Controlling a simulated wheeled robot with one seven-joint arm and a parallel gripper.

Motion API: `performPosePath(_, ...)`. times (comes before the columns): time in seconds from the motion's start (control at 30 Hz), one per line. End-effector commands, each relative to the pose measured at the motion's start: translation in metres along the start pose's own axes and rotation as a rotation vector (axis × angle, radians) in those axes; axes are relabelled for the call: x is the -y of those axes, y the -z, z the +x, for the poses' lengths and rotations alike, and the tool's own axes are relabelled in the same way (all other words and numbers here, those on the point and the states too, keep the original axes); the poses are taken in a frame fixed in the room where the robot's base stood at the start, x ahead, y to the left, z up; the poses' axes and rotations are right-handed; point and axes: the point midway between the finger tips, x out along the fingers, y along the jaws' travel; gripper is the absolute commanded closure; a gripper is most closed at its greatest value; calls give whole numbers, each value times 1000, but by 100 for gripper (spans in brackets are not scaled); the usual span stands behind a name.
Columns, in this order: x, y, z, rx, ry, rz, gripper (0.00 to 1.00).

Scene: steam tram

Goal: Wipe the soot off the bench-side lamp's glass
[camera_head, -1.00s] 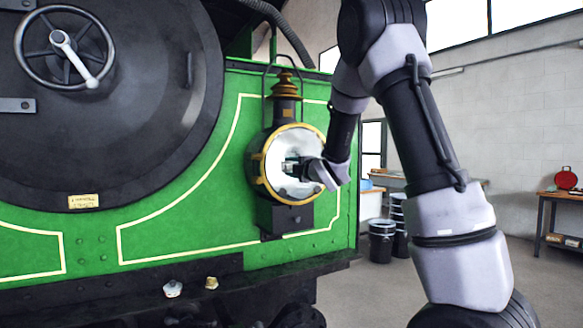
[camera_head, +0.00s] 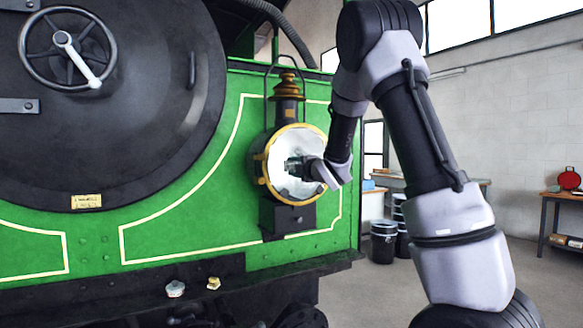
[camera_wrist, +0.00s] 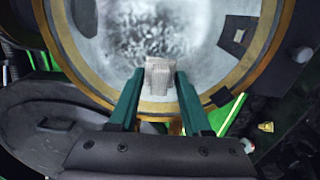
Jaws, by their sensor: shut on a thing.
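The lamp (camera_head: 288,92) is black with a brass rim and stands on the green front of the tram, right of the round black door. Its round glass (camera_head: 284,178) faces my arm. In the wrist view the glass (camera_wrist: 205,62) has a grey, speckled smear of soot over its middle and clearer parts near the rim. My gripper (camera_wrist: 159,80) is shut on a small pale grey, ribbed block or pad (camera_wrist: 159,76), held between its green fingers in front of the lower glass. I cannot tell whether the pad touches the glass. In the head view my gripper (camera_head: 294,166) partly covers the glass.
A brass rim (camera_wrist: 265,55) surrounds the glass closely. A black ledge (camera_head: 300,268) with two small fittings (camera_head: 175,289) runs below the lamp. Dark drums (camera_head: 383,242) and a bench with a red round object (camera_head: 568,179) stand at the right, beyond open floor.

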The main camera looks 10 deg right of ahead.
Motion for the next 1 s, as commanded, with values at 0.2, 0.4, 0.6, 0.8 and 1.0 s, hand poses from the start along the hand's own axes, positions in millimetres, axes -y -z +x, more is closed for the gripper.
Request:
performPosePath(0.2,1,-22,-1,2,0,-1,96)
performPosePath(0.4,2,-32,-2,1,0,0,96)
performPosePath(0.6,2,-40,-1,2,0,-1,96)
performPosePath(0.8,3,-58,0,1,0,-1,96)
performPosePath(1.0,3,-72,1,1,0,-1,96)
